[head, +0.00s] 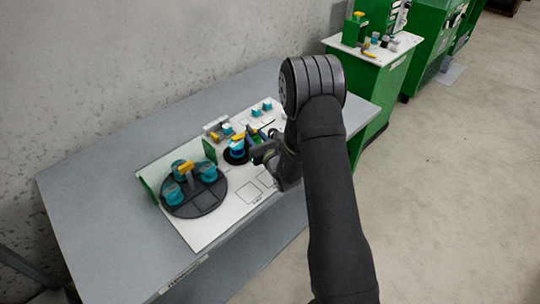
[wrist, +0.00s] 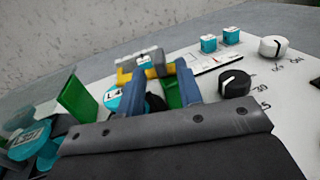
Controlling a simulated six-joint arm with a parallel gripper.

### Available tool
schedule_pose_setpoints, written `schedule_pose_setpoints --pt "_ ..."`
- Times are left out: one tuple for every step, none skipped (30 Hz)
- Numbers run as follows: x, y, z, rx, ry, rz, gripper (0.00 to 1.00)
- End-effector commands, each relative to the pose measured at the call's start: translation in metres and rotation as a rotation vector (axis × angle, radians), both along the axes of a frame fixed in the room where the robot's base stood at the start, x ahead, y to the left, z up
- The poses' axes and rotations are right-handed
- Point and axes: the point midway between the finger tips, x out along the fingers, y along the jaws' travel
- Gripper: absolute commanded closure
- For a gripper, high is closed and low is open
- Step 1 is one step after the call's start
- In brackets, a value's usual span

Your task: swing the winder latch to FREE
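The winder (head: 236,155) is a dark round base with a blue and teal top on the white panel, in the head view. A yellow lever-like piece (head: 239,136) sits at its top; I cannot tell for sure that it is the latch or which marking it points to. My gripper (head: 259,147) is low over the panel, just right of the winder. In the wrist view, its two blue fingers (wrist: 158,88) stand apart, with green, dark and teal parts showing between and beyond them. No firm grip on anything shows. Contact with the winder is unclear.
A dark turntable (head: 194,208) with teal spools and a yellow handle stands left, beside green uprights. Teal blocks (head: 262,107) lie at the back. In the wrist view, a black knob (wrist: 235,82) and a white knob (wrist: 273,47) are at right. The grey table is clear at left.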

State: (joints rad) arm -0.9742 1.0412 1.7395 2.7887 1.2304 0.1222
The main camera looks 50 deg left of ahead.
Motion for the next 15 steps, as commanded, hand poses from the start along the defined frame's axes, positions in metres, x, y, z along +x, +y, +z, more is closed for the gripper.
schedule_pose_setpoints --pt "-0.003 -0.013 0.000 -0.003 0.002 -0.003 0.67" --pt "-0.005 -0.021 -0.001 -0.003 0.002 -0.003 0.67" --pt "-0.007 -0.030 0.000 -0.003 0.002 -0.003 0.67" --pt "-0.009 -0.037 0.000 -0.002 0.001 -0.002 0.67" --pt "-0.011 -0.045 0.000 -0.002 0.003 -0.003 0.67" --pt "-0.014 -0.055 0.000 -0.001 0.002 -0.003 0.67" --pt "-0.016 -0.061 0.000 -0.003 0.002 -0.003 0.67" --pt "-0.018 -0.068 0.000 -0.002 0.001 -0.003 0.67" --pt "-0.020 -0.077 -0.001 -0.003 0.002 -0.003 0.67" --pt "-0.021 -0.083 0.000 -0.002 0.001 -0.003 0.67" --pt "-0.023 -0.088 0.000 -0.002 0.001 -0.003 0.67" --pt "-0.025 -0.095 0.000 0.000 0.002 -0.003 0.67" --pt "-0.026 -0.100 0.000 -0.001 0.001 -0.003 0.67" --pt "-0.027 -0.104 0.000 -0.001 0.001 -0.003 0.67" --pt "-0.028 -0.109 0.000 0.000 0.000 -0.002 0.67"
